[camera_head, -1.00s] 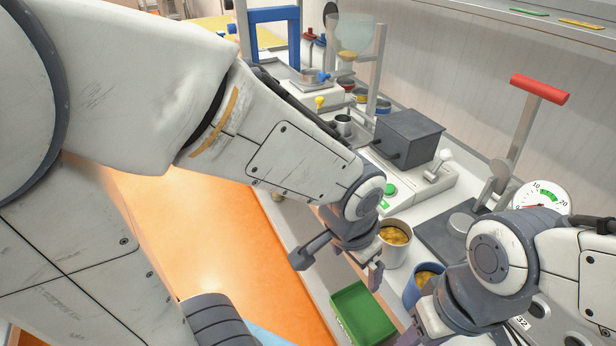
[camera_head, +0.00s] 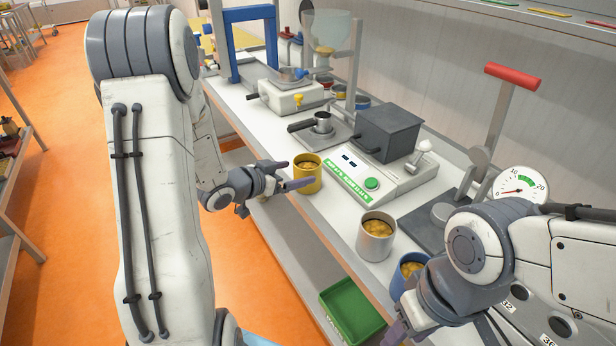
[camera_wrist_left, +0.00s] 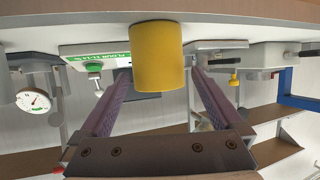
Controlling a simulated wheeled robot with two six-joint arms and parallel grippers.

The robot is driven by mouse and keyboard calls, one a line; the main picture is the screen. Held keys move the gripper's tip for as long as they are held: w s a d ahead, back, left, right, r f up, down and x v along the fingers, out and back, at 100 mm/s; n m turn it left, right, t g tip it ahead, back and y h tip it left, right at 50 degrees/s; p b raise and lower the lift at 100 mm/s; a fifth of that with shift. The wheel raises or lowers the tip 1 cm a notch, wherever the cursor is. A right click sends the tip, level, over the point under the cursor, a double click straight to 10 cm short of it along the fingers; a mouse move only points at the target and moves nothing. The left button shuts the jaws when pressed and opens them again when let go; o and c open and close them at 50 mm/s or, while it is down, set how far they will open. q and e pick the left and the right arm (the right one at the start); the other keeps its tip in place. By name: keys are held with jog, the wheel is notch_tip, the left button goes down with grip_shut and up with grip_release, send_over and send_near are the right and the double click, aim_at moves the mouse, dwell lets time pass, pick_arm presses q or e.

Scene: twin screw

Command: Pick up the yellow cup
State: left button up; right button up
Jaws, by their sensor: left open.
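The yellow cup (camera_head: 307,174) stands upright near the front edge of the white counter, with yellowish-brown contents. My left gripper (camera_head: 299,173) is open and level with the cup, its fingers pointing at it from the counter's front. In the left wrist view, which is upside down, the yellow cup (camera_wrist_left: 157,58) sits between the lines of the two purple fingers (camera_wrist_left: 160,76). I cannot tell how deep it is between them; no grip shows. My right gripper (camera_head: 405,322) is low at the right, close to the blue cup (camera_head: 408,270); its jaws are not clear.
A grey-white cup (camera_head: 376,238) and the blue cup stand along the counter edge, right of the yellow cup. A scale with a green button (camera_head: 371,184) is just behind. A green tray (camera_head: 350,312) lies lower down. A lever press (camera_head: 480,165) stands at right.

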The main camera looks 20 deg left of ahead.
aim_at(316, 166)
pick_arm(q)
jog(key=x, duration=0.5)
jog(key=p+x, duration=0.1)
jog(key=x, duration=0.1)
jog(key=shift+w+d+r, duration=0.15)
jog(key=shift+d+r, duration=0.1)
jog(key=shift+d, duration=0.05)
jog(key=shift+w+d+f, duration=0.1)
jog(key=shift+w+f, duration=0.1)
jog(key=shift+w, duration=0.2)
jog(key=shift+r, duration=0.1)
jog(key=c, duration=1.3)
